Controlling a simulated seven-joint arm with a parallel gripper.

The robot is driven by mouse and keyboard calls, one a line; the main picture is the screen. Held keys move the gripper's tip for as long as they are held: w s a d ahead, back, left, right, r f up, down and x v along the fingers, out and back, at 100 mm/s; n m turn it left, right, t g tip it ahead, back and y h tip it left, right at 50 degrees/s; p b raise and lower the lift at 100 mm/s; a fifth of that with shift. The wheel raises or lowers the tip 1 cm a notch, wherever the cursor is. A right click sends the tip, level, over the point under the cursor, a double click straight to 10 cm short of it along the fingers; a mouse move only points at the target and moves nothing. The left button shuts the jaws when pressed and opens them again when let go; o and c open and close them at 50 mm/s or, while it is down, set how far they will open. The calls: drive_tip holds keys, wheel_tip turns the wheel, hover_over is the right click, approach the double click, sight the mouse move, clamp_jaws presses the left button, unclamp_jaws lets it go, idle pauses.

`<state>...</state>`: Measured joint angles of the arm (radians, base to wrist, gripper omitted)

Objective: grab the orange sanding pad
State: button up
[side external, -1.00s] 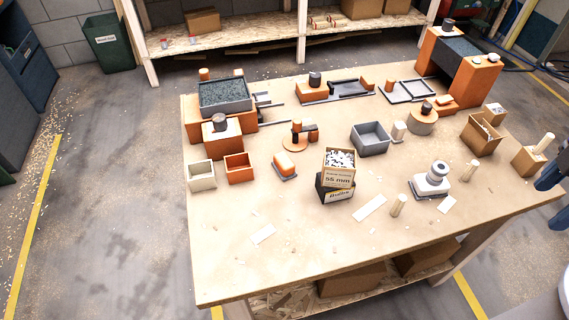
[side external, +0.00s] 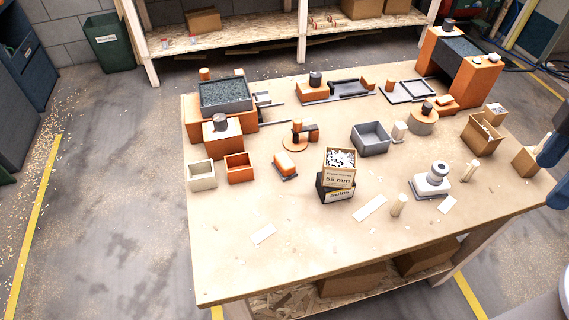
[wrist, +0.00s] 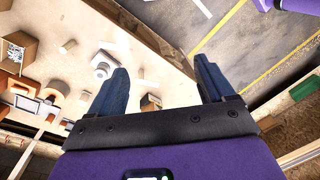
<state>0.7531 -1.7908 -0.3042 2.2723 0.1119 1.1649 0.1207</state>
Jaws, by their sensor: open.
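The orange sanding pad (side external: 284,163) appears to be the small rounded orange block on a dark grey base, lying left of the middle of the workbench in the side view. Nothing touches it. My gripper (side external: 552,143) is only partly in view at the right edge of the side view, far to the right of the pad and above the bench's right end. In the wrist view my gripper (wrist: 161,70) shows two blue fingers spread wide with nothing between them. I cannot pick out the pad with certainty in the wrist view.
Right of the pad stand stacked boxes of bulbs and dowels (side external: 338,180). Behind it is an orange disc with a knob (side external: 299,140); to its left are an orange bin (side external: 239,168) and a white bin (side external: 202,175). The bench front left (side external: 235,240) is mostly clear.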

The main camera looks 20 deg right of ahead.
drive_tip(key=w+a+r+m+g+y, duration=0.1)
drive_tip(key=w+a+m+g+y, duration=0.1)
drive_tip(key=w+a+m, duration=0.75)
drive_tip(key=m+y, duration=1)
drive_tip(key=m, duration=0.6)
hover_over(288, 158)
drive_tip(key=w+d, duration=0.1)
drive_tip(key=d, duration=0.3)
drive_tip(key=f, duration=0.2)
drive_tip(key=shift+t, duration=0.3)
drive_tip(key=shift+a+f, duration=0.1)
drive_tip(key=shift+f, duration=11.4)
wheel_tip(288, 158, down, 3)
drive_tip(key=shift+s+a+f, duration=0.1)
drive_tip(key=shift+f, duration=0.05)
drive_tip(key=shift+s+a+f, duration=0.15)
drive_tip(key=shift+a, duration=0.5)
drive_tip(key=shift+s+a+f, duration=0.1)
drive_tip(key=shift+a+f, duration=0.2)
drive_tip(key=shift+a, duration=0.3)
drive_tip(key=c, duration=0.8)
